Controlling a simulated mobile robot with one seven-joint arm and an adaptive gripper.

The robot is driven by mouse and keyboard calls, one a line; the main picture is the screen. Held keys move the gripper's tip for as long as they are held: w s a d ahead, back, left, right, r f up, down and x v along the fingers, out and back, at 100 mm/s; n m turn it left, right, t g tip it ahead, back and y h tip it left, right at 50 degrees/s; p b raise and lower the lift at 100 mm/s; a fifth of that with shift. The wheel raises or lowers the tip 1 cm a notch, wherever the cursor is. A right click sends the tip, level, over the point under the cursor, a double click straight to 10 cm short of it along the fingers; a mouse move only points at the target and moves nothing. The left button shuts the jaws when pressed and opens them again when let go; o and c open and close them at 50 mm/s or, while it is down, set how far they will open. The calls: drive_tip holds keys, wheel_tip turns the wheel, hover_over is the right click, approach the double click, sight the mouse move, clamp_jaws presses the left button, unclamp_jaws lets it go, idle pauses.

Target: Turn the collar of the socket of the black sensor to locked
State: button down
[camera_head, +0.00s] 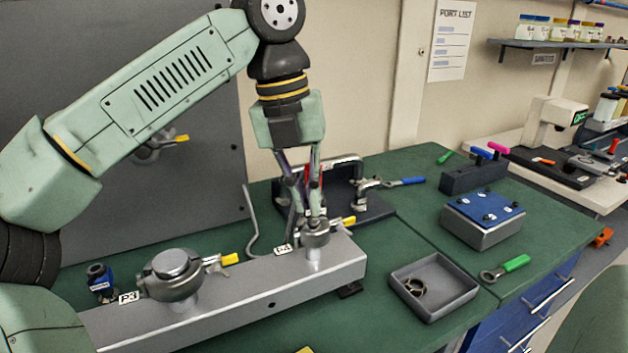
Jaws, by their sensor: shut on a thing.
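A grey metal rail (255,284) runs across the green bench and carries fittings labelled P3 and P4. My gripper (316,219) points down over the fitting by the P4 label. Its fingertips are shut on the round metal collar (316,236) on top of that fitting. A yellow-tipped lever (342,222) sticks out beside it. My fingers hide much of the fitting, and I cannot tell whether a black sensor sits in it or which way the collar is turned. A small dark and blue piece (100,280) stands by the P3 label.
A larger clamped fitting (172,275) with a yellow-tipped lever is on the rail's left. A dark frame (345,185) stands behind my gripper. To the right are a grey tray (450,300) with a ring part, a blue-topped box (482,220) and a green-handled tool (507,267).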

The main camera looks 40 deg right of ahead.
drive_tip(key=shift+w+a+m+g+y+p, duration=0.1)
drive_tip(key=shift+w+m+y, duration=0.25)
drive_tip(key=shift+w+m, duration=1.1)
drive_tip(key=shift+w+a+m+g+y+p, duration=0.1)
drive_tip(key=shift+w+m+y, duration=0.2)
drive_tip(key=shift+m, duration=2.4)
drive_tip(key=shift+w+a+m+g+y+p, duration=0.1)
drive_tip(key=shift+w+m+y, duration=0.25)
drive_tip(key=shift+w+m, duration=1.1)
drive_tip(key=shift+s+d+m, duration=0.1)
drive_tip(key=shift+s+m, duration=0.45)
drive_tip(key=shift+m, duration=0.15)
drive_tip(key=shift+r, duration=0.1)
drive_tip(key=c, duration=1.7)
unclamp_jaws()
drive_tip(key=shift+s, duration=0.1)
